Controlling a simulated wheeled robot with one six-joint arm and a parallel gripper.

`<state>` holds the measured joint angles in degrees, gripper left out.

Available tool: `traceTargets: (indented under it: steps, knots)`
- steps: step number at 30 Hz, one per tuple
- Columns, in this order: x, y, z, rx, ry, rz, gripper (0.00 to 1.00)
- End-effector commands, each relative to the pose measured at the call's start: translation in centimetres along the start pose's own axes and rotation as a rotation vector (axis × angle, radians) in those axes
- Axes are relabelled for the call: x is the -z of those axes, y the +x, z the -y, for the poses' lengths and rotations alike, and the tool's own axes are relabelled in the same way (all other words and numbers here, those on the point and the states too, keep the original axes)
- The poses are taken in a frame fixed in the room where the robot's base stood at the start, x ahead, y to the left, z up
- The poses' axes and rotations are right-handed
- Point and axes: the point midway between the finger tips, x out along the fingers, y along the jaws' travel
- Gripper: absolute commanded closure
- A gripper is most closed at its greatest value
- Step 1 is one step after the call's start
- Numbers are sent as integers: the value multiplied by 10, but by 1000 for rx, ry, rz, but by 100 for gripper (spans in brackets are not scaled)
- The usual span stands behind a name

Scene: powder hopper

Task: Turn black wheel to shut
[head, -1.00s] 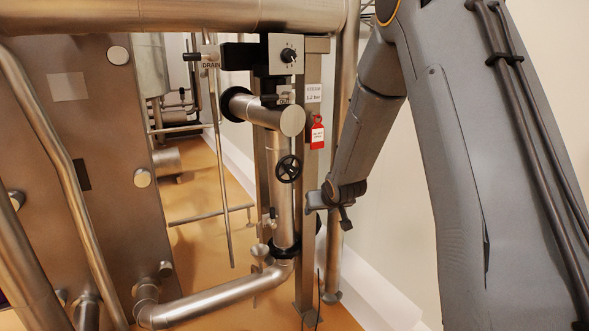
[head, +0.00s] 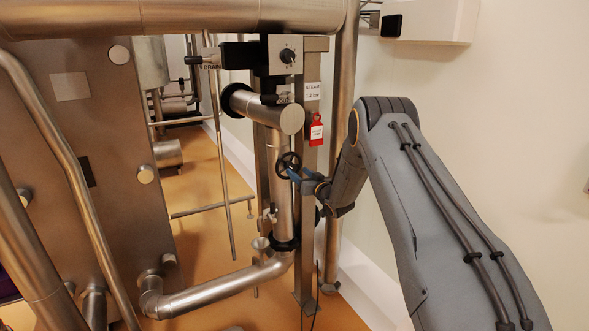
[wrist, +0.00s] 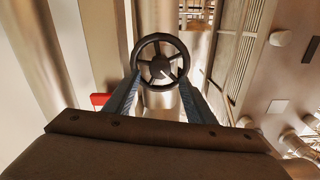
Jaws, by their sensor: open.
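The black wheel (head: 287,163) is a small spoked handwheel on the front of the vertical steel pipe in the head view. In the wrist view the black wheel (wrist: 160,62) faces me, with its hub and spokes clear. My gripper (head: 297,174) is at the wheel's lower right in the head view. In the wrist view my gripper (wrist: 158,82) is open, its two blue fingers reaching to either side of the wheel's lower rim. I cannot tell whether the fingers touch the rim.
A red tag (head: 316,130) hangs on the steel post beside the wheel, above my gripper. A drain handle (head: 203,60) and a dial box (head: 284,55) sit higher up. A bent steel pipe (head: 215,293) runs low in front. The wall is at the right.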

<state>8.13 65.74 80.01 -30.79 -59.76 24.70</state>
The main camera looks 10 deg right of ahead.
Motion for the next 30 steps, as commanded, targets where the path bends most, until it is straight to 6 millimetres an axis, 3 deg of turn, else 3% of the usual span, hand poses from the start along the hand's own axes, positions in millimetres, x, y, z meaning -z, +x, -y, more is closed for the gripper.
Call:
traceTargets:
  steps: [9, 22, 30]
  knots:
    - [0, 37, 0, -1, 0, 1, 50]
    - [0, 44, 0, -2, 1, 1, 50]
    - [0, 44, -1, -2, 1, 1, 91]
